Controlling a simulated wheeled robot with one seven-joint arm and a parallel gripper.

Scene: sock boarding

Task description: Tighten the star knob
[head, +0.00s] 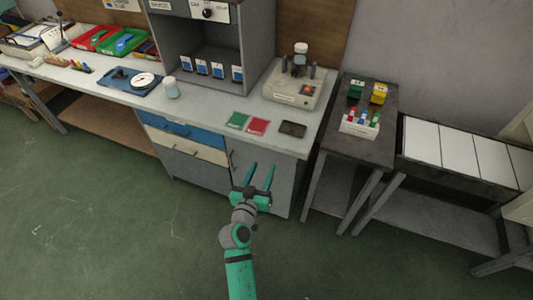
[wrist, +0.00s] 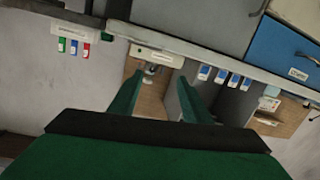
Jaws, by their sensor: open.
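My gripper (head: 261,168) is open and empty, held in front of the grey cabinet door under the bench. Its two green fingers also show in the wrist view (wrist: 158,82), spread apart with nothing between them. A beige device (head: 293,92) with dark posts and a pale round top stands at the back right of the bench, well beyond my gripper. It also shows, turned over, in the wrist view (wrist: 158,57). I cannot make out for sure which part is the star knob. A black round knob (head: 208,13) sits on the grey cabinet's top panel.
A side table (head: 376,149) with a white bottle rack (head: 358,127) stands right. Floor around my arm is clear.

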